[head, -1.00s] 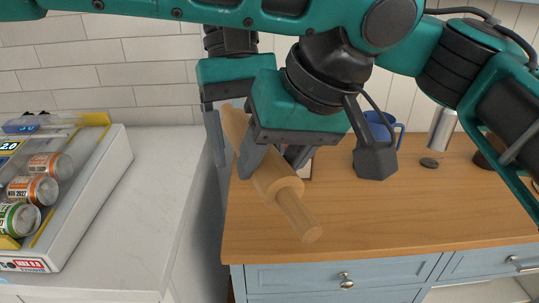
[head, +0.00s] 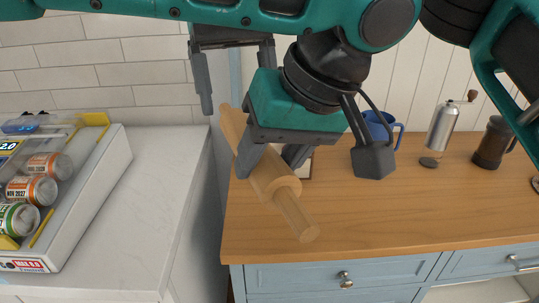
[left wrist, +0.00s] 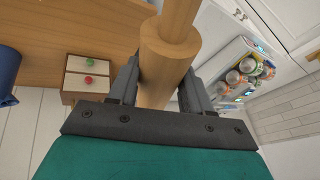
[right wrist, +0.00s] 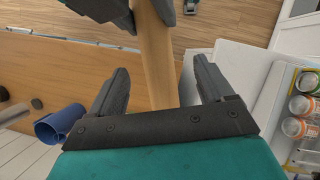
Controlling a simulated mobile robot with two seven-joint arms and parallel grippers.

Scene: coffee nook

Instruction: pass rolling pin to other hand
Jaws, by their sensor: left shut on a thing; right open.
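The wooden rolling pin (head: 285,190) hangs tilted in the air in the head view, one handle pointing down and right. My left gripper (head: 268,163) is shut around its body. In the left wrist view the pin (left wrist: 166,65) runs between the left fingers. My right gripper (head: 238,88) is open and empty, above and behind the pin's upper end. In the right wrist view the pin (right wrist: 157,70) appears between the spread right fingers (right wrist: 160,80), with gaps on both sides. The left gripper (right wrist: 155,12) shows at that view's top.
A wooden counter (head: 400,215) lies below, with a blue mug (head: 380,128), a metal grinder (head: 441,127) and a dark French press (head: 492,143) at the back. A white counter (head: 155,200) at left bears a tray of cans (head: 95,175). Its right part is clear.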

